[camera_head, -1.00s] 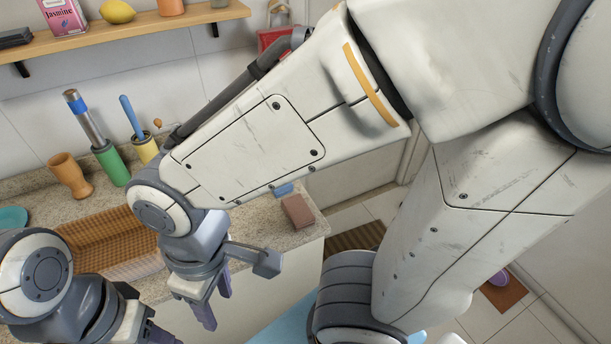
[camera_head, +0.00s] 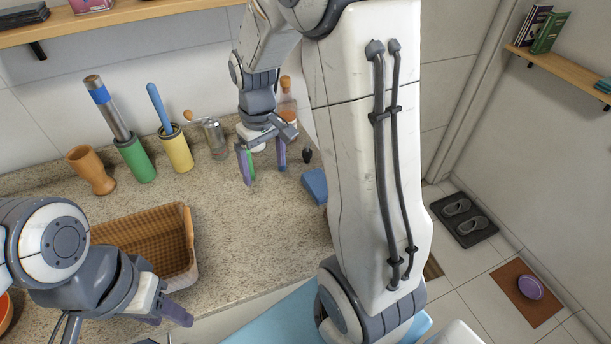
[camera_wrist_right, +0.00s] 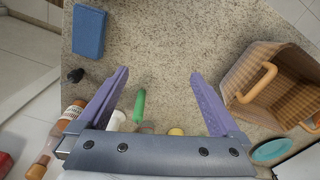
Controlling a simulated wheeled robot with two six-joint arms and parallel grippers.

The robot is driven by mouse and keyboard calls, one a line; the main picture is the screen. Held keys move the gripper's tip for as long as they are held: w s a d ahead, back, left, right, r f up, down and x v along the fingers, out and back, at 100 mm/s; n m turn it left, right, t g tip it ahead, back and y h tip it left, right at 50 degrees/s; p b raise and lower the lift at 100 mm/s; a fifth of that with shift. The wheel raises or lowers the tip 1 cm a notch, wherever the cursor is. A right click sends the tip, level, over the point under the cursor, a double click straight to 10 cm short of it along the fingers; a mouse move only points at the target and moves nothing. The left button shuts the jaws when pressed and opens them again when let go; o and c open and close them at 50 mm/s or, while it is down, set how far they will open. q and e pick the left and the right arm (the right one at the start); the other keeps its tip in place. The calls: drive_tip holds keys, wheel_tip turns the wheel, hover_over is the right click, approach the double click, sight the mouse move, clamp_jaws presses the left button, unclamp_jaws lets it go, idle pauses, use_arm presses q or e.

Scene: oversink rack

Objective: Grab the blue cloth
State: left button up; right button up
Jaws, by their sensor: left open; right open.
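The blue cloth (camera_head: 314,185) lies on the speckled counter, a flat folded rectangle partly hidden behind my right arm in the head view. In the right wrist view the blue cloth (camera_wrist_right: 88,32) lies whole at the upper left, ahead of and left of the fingers. My right gripper (camera_head: 264,172) is open and empty above the counter, left of the cloth and apart from it; its purple fingers (camera_wrist_right: 160,75) are spread in the wrist view. My left gripper (camera_head: 160,315) is at the lower left, open, with its fingers partly hidden.
A wicker basket (camera_head: 188,240) stands on the counter's left. A wooden cup (camera_head: 92,172), green holder (camera_head: 136,160) and yellow holder (camera_head: 177,150) stand along the wall. A green item (camera_wrist_right: 139,105) and bottles (camera_wrist_right: 70,115) are near my right gripper. The counter's middle is clear.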

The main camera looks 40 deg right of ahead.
drive_tip(key=d+f+m, duration=0.1)
drive_tip(key=d+f, duration=0.2)
drive_tip(key=d, duration=0.5)
drive_tip(key=d+f+m, duration=0.2)
drive_tip(key=d+f, duration=0.1)
drive_tip(key=d, duration=0.5)
hover_over(318, 185)
drive_tip(key=f, duration=0.4)
drive_tip(key=shift+w+d+f, duration=0.1)
drive_tip(key=shift+w+d, duration=0.25)
drive_tip(key=shift+d, duration=0.05)
wheel_tip(318, 185, down, 5)
drive_tip(key=shift+f+p, duration=0.2)
drive_tip(key=shift+p, duration=0.8)
drive_tip(key=shift+f, duration=0.35)
drive_tip(key=c, duration=1.2)
